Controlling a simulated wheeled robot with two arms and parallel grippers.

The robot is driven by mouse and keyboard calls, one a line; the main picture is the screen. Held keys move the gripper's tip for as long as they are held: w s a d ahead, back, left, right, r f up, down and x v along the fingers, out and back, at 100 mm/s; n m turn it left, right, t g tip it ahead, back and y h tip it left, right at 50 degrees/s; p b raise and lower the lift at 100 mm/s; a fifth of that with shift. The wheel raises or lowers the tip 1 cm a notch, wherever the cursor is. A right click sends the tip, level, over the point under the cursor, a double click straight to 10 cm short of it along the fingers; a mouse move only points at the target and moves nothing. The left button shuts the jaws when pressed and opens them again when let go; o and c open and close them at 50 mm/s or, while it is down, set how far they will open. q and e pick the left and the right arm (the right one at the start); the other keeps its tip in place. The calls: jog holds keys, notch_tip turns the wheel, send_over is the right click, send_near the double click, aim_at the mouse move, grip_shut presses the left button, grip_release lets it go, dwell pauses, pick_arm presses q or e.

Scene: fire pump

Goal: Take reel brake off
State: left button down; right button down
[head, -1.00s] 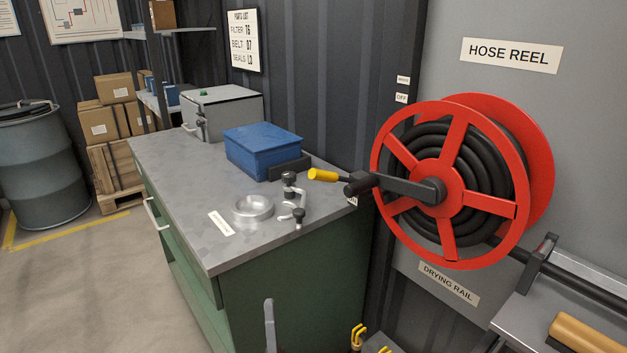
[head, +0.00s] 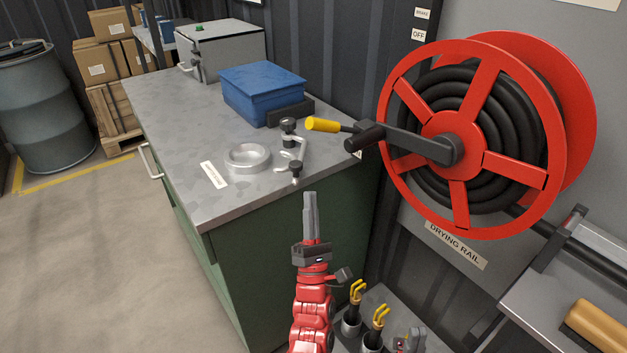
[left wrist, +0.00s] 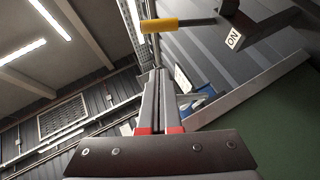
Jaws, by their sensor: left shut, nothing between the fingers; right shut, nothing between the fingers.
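The brake lever has a yellow grip (head: 322,124) on a thin dark shaft, sticking out left of the reel over the bench's right edge. In the left wrist view, the yellow grip (left wrist: 160,25) lies beyond my fingertips, and an ON label (left wrist: 234,40) is on the panel near the shaft's base. BRAKE (head: 422,13) and OFF (head: 418,34) labels are higher up. The red hose reel (head: 462,197) holds black hose; its dark crank (head: 410,140) partly hides the lever's base. My left gripper (head: 311,196) is shut and empty, pointing up, below the grip and apart from it.
The bench (head: 190,120) holds a blue box (head: 262,92), a metal ring (head: 247,157) and a clamp-like fitting (head: 290,150) near the lever. Yellow-hooked tools (head: 380,315) stand low at the right of my left arm. A drying rail (head: 575,250) runs at right.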

aim_at(336, 129)
pick_arm(q)
jog(key=s+d+r+x, duration=0.1)
jog(key=d+x, duration=0.1)
jog(key=x, duration=0.9)
jog(key=shift+r+p, duration=0.4)
jog(key=shift+p, duration=0.05)
jog(key=shift+r+h, duration=0.1)
jog(key=shift+h, duration=0.2)
